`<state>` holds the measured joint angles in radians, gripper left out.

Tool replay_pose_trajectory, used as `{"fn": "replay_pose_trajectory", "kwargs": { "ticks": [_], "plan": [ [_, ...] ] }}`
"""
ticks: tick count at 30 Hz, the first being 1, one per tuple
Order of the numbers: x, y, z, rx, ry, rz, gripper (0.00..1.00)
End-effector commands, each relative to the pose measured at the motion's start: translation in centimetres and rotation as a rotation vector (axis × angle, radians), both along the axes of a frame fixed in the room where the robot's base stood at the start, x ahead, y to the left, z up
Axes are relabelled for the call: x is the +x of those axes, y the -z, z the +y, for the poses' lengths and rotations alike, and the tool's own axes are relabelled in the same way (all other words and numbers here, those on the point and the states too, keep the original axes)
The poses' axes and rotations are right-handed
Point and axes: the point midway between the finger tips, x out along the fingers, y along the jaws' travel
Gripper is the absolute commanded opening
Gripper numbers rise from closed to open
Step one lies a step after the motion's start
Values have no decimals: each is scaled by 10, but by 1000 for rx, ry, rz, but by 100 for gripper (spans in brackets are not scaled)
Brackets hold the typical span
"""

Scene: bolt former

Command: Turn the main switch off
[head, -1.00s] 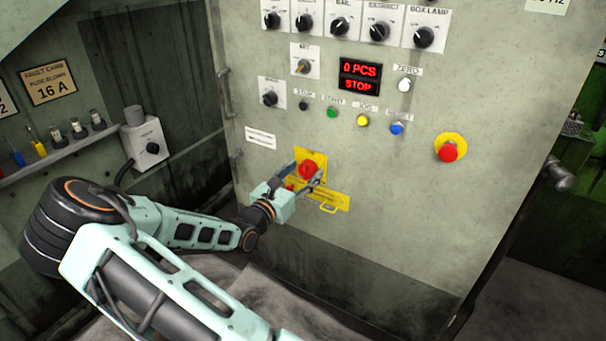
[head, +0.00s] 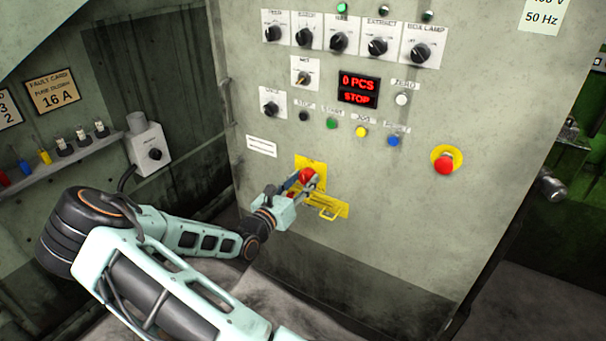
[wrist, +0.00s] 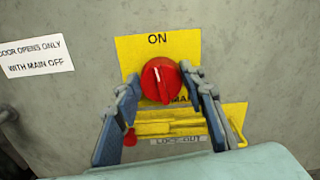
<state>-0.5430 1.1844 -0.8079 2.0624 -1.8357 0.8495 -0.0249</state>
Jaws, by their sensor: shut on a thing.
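The main switch is a red rotary knob (head: 306,174) on a yellow plate (head: 318,163) low on the grey cabinet front. In the wrist view the knob (wrist: 155,68) sits under the word ON, with its ridge close to upright and leaning slightly left at the top. My gripper (head: 304,181) is at the switch. In the wrist view its two fingers (wrist: 163,92) stand on either side of the knob, shut on it. The lower part of the plate's lettering is partly hidden by the fingers.
A yellow lock-out bracket (wrist: 180,124) lies just below the knob, with a small red piece (wrist: 130,138) by the left finger. A red emergency button (head: 445,164) is to the right. Selector knobs, push buttons and a display (head: 358,91) reading STOP are above.

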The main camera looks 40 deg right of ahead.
Motion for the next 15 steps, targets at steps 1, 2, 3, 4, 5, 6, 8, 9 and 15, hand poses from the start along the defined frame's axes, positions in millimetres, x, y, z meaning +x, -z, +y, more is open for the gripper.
{"fn": "replay_pose_trajectory", "kwargs": {
  "ticks": [1,2,3,4,5,6,8,9,15],
  "plan": [
    [0,-7,0,-13,1,39,13],
    [0,-7,0,-22,0,62,13],
    [0,-7,0,-37,1,96,13],
    [0,-7,0,-47,1,121,13],
    [0,-7,0,-57,1,147,13],
    [0,-6,0,-71,0,183,13],
    [0,-6,0,-93,0,236,13],
    [0,-6,0,-109,0,272,13],
    [1,-4,1,-182,0,447,13]
  ]
}}
